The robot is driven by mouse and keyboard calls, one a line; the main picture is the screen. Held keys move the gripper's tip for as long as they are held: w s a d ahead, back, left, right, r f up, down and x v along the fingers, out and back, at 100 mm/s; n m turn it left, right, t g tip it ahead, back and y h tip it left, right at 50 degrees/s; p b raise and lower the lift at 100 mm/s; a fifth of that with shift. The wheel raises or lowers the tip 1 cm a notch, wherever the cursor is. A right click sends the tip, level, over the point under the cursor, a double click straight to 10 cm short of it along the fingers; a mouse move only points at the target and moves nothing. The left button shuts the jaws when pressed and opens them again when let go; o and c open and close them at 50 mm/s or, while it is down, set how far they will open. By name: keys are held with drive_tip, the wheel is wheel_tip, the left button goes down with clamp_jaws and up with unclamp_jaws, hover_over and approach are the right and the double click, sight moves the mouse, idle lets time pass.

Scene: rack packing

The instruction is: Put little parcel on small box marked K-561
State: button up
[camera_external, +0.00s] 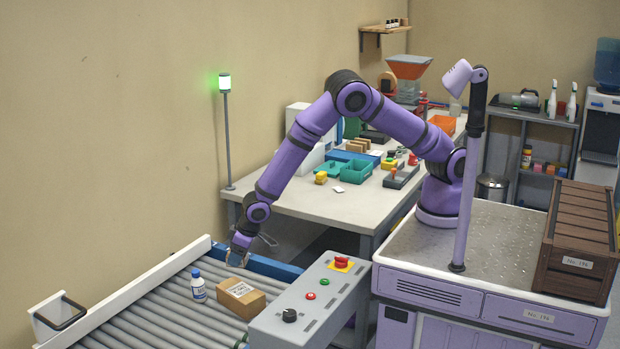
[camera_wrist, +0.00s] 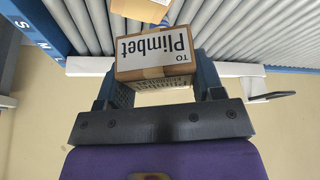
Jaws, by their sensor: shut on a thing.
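My gripper (camera_external: 238,258) is low over the far end of the roller conveyor. In the wrist view my gripper (camera_wrist: 160,78) is shut on the little parcel (camera_wrist: 155,65), a brown box with a white label reading "TO Plimbet". The parcel sits between the two fingers; in the external view it is too small and covered to make out clearly. A small cardboard box (camera_external: 241,298) with a printed label lies on the rollers, nearer the camera than my gripper. Its marking is too small to read. A cardboard box with a white label also shows at the wrist view's top edge (camera_wrist: 158,19).
A white bottle with a blue cap (camera_external: 198,286) stands on the conveyor (camera_external: 150,322), left of the cardboard box. A grey control panel (camera_external: 312,300) with buttons is close on the right. A cluttered workbench (camera_external: 345,206) stands behind. Rollers left of the bottle are clear.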

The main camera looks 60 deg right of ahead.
sight(235, 289)
drive_tip(key=shift+a+f, duration=0.1)
drive_tip(key=shift+f, duration=4.7)
drive_tip(key=shift+f, duration=0.15)
drive_tip(key=o, duration=0.9)
drive_tip(key=shift+o, duration=0.2)
drive_tip(key=v, duration=1.2)
drive_tip(key=shift+r, duration=0.2)
